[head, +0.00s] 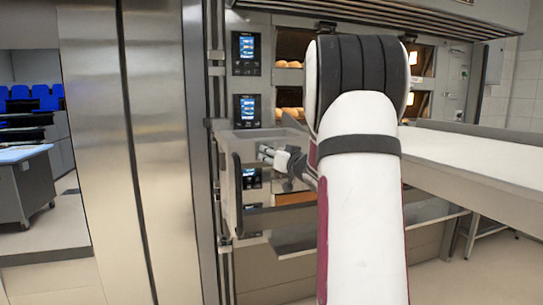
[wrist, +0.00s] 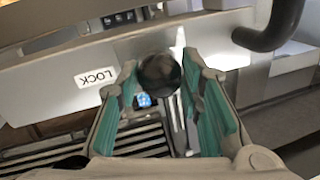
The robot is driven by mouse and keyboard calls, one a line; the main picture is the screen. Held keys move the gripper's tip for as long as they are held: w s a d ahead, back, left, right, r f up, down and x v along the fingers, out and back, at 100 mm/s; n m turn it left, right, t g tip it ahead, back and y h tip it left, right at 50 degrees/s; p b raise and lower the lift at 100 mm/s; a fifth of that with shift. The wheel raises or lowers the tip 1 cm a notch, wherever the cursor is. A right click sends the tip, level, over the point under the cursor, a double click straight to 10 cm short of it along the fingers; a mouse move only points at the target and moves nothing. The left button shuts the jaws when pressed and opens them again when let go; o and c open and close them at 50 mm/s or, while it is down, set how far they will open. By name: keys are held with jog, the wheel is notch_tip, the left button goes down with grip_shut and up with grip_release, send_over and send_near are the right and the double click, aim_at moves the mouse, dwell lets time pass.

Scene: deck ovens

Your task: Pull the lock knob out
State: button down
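The lock knob (wrist: 160,74) is a round black ball in the wrist view, in front of a pale metal bar. A white label reading LOCK (wrist: 96,78) is on the bar to its left. My gripper (wrist: 161,84) has its two teal-padded fingers spread, one on each side of the knob. The fingertips are close to the knob, with narrow gaps seeming to show; contact is not clear. In the head view my gripper (head: 266,153) reaches left towards the framed loader at the oven front. The knob cannot be made out there.
A dark curved handle (wrist: 272,28) is at the upper right of the wrist view. In the head view, oven control screens (head: 246,53) are behind my gripper, a long white conveyor surface (head: 480,160) extends right, and a steel cabinet (head: 150,150) stands left.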

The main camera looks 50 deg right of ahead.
jog(key=shift+a+p+v, duration=0.25)
jog(key=shift+p+v, duration=0.6)
jog(key=shift+v, duration=0.35)
jog(key=shift+w+f, duration=0.1)
jog(key=c, duration=1.1)
grip_release()
jog(key=shift+a, duration=0.1)
jog(key=v, duration=1.2)
